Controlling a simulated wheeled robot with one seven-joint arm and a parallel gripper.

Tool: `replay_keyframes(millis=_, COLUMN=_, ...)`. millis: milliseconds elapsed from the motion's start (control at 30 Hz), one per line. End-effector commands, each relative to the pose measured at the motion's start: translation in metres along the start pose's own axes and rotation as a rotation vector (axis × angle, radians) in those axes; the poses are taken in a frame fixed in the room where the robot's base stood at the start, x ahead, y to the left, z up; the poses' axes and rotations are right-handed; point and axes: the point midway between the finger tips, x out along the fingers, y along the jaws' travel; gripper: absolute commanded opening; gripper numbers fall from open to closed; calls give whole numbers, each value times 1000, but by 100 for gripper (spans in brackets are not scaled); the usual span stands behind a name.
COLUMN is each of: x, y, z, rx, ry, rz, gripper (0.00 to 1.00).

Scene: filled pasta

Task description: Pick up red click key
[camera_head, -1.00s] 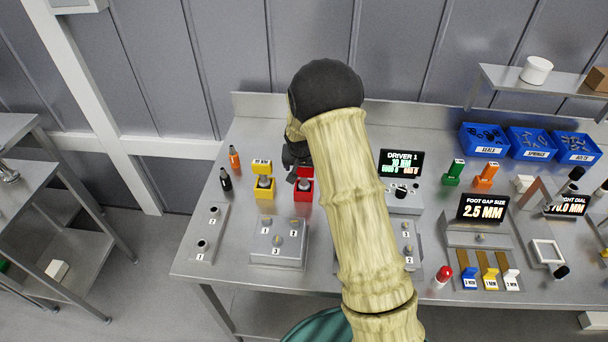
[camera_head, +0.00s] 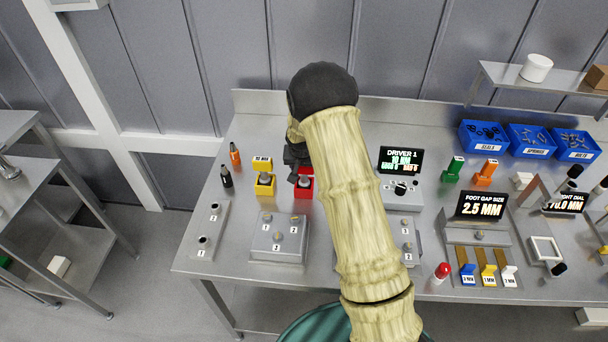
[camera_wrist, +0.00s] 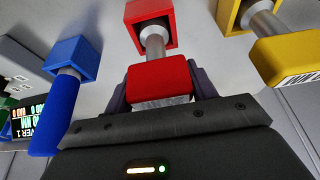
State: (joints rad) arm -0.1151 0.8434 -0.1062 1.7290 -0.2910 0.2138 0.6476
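The red click key stands upright in the wrist view, with a red block grip (camera_wrist: 160,80) on a metal stem (camera_wrist: 154,42). The stem's far end sits in a square red socket (camera_wrist: 150,12). My gripper (camera_wrist: 160,86) has one dark finger on each side of the red grip, both close against it with no clear gap. In the head view the red holder (camera_head: 304,192) shows on the bench below my gripper (camera_head: 297,168). My wrist and arm hide the grip there.
A yellow key (camera_head: 264,182) stands left of the red one. A blue key (camera_wrist: 60,100) shows on the other side in the wrist view. The Driver 1 display (camera_head: 401,160), a grey plate (camera_head: 278,238) and blue bins (camera_head: 484,138) share the bench (camera_head: 340,285).

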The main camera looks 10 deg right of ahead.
Motion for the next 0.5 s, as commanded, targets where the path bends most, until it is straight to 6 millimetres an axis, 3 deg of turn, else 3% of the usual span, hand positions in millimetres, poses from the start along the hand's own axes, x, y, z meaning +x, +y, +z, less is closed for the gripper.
replay_keyframes(millis=333, x=-3, y=-1, z=-2, rx=-1, ry=3, rz=-2, gripper=27)
replay_keyframes(millis=500, x=-18, y=-1, z=-9, rx=0, ry=5, rz=-3, gripper=27)
